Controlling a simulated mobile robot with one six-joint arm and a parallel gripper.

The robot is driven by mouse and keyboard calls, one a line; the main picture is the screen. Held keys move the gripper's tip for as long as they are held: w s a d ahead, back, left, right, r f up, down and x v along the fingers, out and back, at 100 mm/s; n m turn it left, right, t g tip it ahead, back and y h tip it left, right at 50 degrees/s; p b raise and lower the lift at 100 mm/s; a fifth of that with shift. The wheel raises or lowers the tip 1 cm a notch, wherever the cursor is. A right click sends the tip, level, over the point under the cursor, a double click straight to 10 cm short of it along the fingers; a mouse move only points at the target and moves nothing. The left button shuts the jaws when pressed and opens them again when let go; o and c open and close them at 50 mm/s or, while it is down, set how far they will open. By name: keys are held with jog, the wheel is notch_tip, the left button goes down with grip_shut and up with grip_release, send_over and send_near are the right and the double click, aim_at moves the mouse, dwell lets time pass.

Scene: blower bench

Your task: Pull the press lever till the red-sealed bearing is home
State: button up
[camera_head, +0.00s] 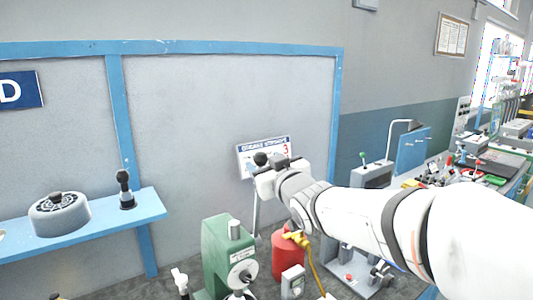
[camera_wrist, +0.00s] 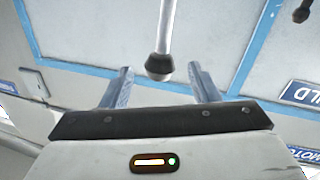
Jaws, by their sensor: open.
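The press lever has a pale rod (camera_head: 256,212) that rises beside the green press (camera_head: 216,252) and ends in a black ball knob (camera_head: 261,158). My gripper (camera_head: 265,177) is at the top of the rod, close to the knob. In the wrist view my gripper (camera_wrist: 159,72) is open, one finger on each side of the knob (camera_wrist: 158,67). The knob appears centred near the fingertips, with a gap on both sides. I cannot tell its exact depth between them. The red-sealed bearing is not visible in either view.
A red canister (camera_head: 285,257) with a yellow hose stands right of the press, below my arm. A small sign (camera_head: 263,156) is behind the knob. A blue shelf (camera_head: 100,226) at left holds a grey round part (camera_head: 59,214) and a black-knobbed piece (camera_head: 125,190).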

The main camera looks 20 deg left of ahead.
jog(key=p+x, duration=0.1)
jog(key=x, duration=0.4)
jog(key=shift+w+a, duration=0.2)
grip_shut()
dwell(0.5)
